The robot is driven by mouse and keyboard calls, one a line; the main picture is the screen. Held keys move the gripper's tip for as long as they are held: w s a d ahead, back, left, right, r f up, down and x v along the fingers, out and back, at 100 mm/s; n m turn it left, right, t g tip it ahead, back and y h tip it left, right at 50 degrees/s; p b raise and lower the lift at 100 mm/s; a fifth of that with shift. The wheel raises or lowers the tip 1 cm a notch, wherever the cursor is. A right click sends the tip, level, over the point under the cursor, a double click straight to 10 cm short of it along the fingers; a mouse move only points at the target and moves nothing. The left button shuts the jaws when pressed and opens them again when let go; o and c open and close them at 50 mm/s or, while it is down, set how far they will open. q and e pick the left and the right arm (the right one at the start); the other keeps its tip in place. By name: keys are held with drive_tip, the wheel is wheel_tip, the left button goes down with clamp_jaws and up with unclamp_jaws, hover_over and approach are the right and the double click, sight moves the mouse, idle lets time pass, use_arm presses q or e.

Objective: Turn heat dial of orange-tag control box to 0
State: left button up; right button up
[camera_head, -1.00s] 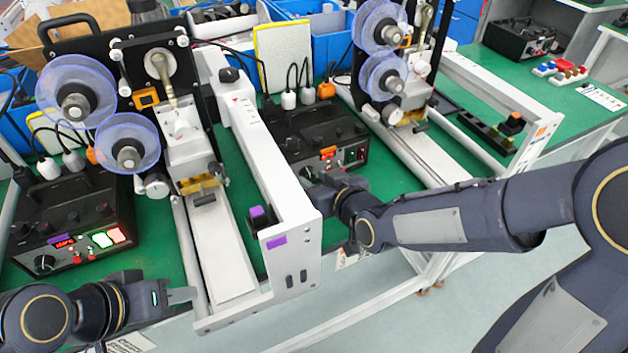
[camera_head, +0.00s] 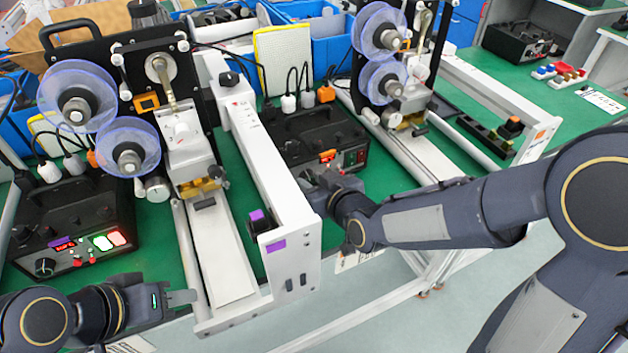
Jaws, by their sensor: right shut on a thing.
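The orange-tag control box (camera_head: 315,133) is a black box in the middle of the green bench, with an orange tag (camera_head: 327,155) and a small lit display on its front panel. Its heat dial is hidden behind my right gripper. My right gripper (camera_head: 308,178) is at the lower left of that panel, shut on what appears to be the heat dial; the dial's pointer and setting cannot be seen. My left gripper (camera_head: 182,297) is at the lower left, apart from the boxes, and its finger gap is not clear.
A purple-tag control box (camera_head: 75,220) with its own dial stands at the left. A white machine frame (camera_head: 265,165) with a purple tag runs between the two boxes. Another spool machine (camera_head: 400,100) stands right of the orange-tag box. Blue bins (camera_head: 330,45) line the back.

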drive_tip(key=shift+s+a+r+n+t+h+p, duration=0.1)
drive_tip(key=shift+a+n+t+h+p, duration=0.15)
drive_tip(key=shift+n+h+p, duration=0.7)
drive_tip(key=shift+n+t+h+p, duration=0.35)
drive_tip(key=shift+n+t+p, duration=0.1)
drive_tip(key=shift+n+p, duration=0.65)
drive_tip(key=o, duration=0.7)
drive_tip(key=v, duration=0.6)
drive_tip(key=shift+s+r+p, duration=0.1)
drive_tip(key=shift+s+p, duration=0.3)
drive_tip(key=shift+s+d+r, duration=0.1)
drive_tip(key=shift+s+d, duration=0.1)
drive_tip(key=shift+s, duration=0.3)
